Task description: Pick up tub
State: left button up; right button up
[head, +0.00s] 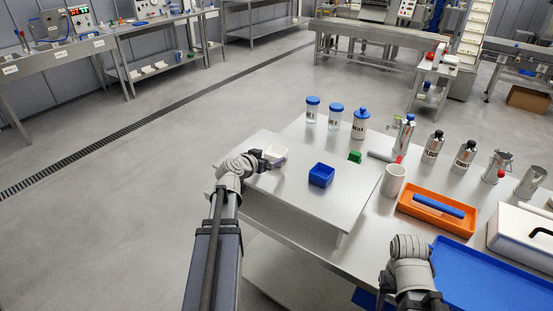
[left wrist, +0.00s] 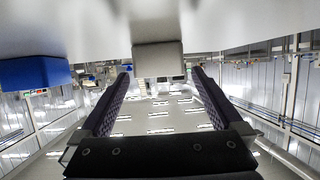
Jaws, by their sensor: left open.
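A small white open tub (head: 276,152) stands near the left back of the raised white board. My left gripper (head: 279,163) is beside it, low over the board, with its fingers apart. In the left wrist view, which looks upside down, the pale tub (left wrist: 157,60) appears ahead between the two open fingers (left wrist: 160,85), not gripped. A blue square tub (head: 321,174) stands to the right on the same board and shows at the left edge of the wrist view (left wrist: 35,72). Part of my right arm shows at the bottom right, but its gripper cannot be made out.
The raised white board (head: 310,205) rests on a table. The board's front is clear.

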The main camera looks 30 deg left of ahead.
aim_at(280, 150)
pick_arm(q)
jog(key=shift+w, duration=0.5)
jog(key=x, duration=0.3)
jog(key=b+x, duration=0.1)
jog(key=shift+w+r, duration=0.2)
jog(key=shift+w, duration=0.05)
jog(key=shift+s+d+r, duration=0.1)
jog(key=shift+c, duration=0.5)
jog(key=c, duration=1.1)
